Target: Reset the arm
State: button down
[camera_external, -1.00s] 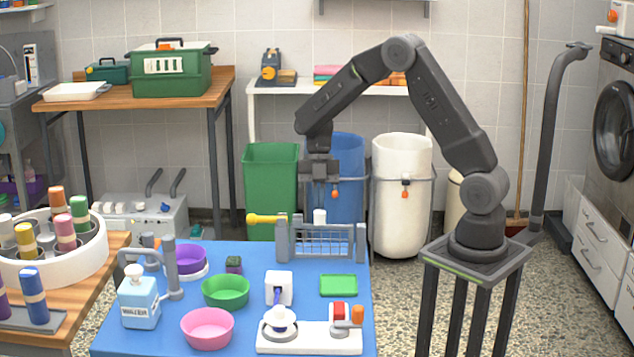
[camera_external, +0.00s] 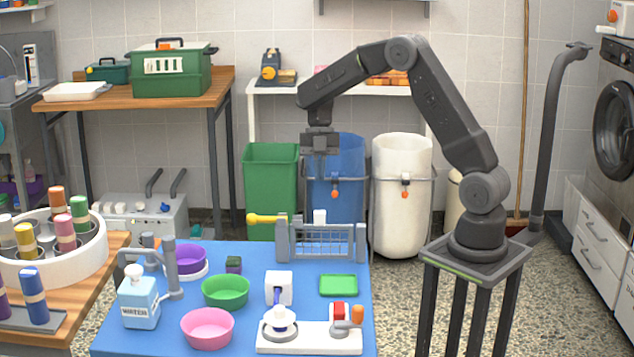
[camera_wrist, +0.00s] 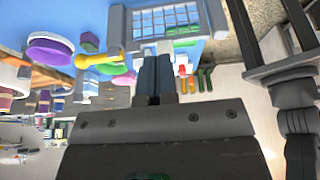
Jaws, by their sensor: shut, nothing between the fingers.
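My gripper (camera_external: 320,172) hangs in the air above the back edge of the blue table, in front of the blue bin. Its fingers point down. In the wrist view the two dark fingers of my gripper (camera_wrist: 154,80) lie together with nothing between them. My arm is raised and bent at the elbow, with its base on the stand at the right. Nothing touches the fingers.
Below my gripper is a grey wire rack (camera_external: 322,243) with a yellow-handled tool (camera_external: 266,219). Bins stand behind.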

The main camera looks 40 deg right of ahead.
jog(key=s+d+r+m+t, duration=0.1)
jog(key=s+d+r+m, duration=0.15)
jog(key=r, duration=0.25)
jog(key=s+d+r+m+t, duration=0.1)
jog(key=r+m, duration=0.2)
jog(key=r, duration=0.3)
jog(key=s+d+r+m+t+h, duration=0.1)
jog(key=s+d+m+t, duration=0.2)
jog(key=s+m, duration=0.6)
jog(key=s+d+r+m+t+h, duration=0.2)
jog(key=s+d+m+t, duration=0.1)
jog(key=s+m, duration=0.7)
jog(key=m, duration=0.3)
jog(key=shift+s+d+r+t, duration=0.2)
jog(key=shift+d+t, duration=0.1)
jog(key=shift+t, duration=0.1)
